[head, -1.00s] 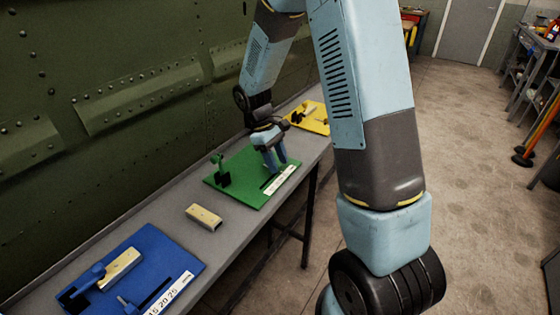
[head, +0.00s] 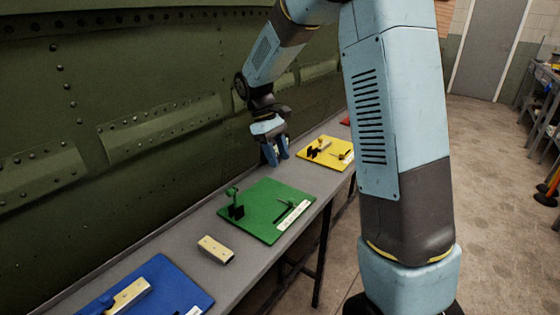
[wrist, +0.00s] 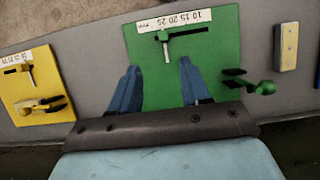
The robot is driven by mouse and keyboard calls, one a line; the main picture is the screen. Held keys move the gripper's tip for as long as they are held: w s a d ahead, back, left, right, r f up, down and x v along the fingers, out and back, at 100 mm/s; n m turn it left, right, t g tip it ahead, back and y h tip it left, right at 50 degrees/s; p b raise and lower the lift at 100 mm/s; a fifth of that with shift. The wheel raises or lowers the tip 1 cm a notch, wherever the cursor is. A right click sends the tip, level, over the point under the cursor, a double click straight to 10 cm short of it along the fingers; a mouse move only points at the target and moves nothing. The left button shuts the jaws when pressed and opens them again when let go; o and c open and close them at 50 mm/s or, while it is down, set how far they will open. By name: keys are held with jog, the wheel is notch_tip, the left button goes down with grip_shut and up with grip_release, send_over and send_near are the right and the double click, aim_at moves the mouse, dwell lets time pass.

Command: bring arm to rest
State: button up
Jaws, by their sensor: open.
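A grey bench (head: 185,268) runs along the green riveted fuselage wall (head: 120,90). It bears a yellow board (head: 312,153), a blue board (head: 185,288) and a loose tan block (head: 215,249). Open floor (head: 490,150) lies to the right.

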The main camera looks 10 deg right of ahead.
jog(key=s+d+r+m+t+y, duration=0.2)
jog(key=s+d+r+m+t, duration=0.25)
jog(key=s+r, duration=0.65)
jog(key=s+d+r+m+t, duration=0.1)
jog(key=s+m+t, duration=0.1)
jog(key=s, duration=0.5)
jog(key=s+d+r+m+t+y, duration=0.1)
jog(key=s+d+r+t, duration=0.1)
jog(key=s, duration=0.6)
jog(key=shift+m, duration=0.35)
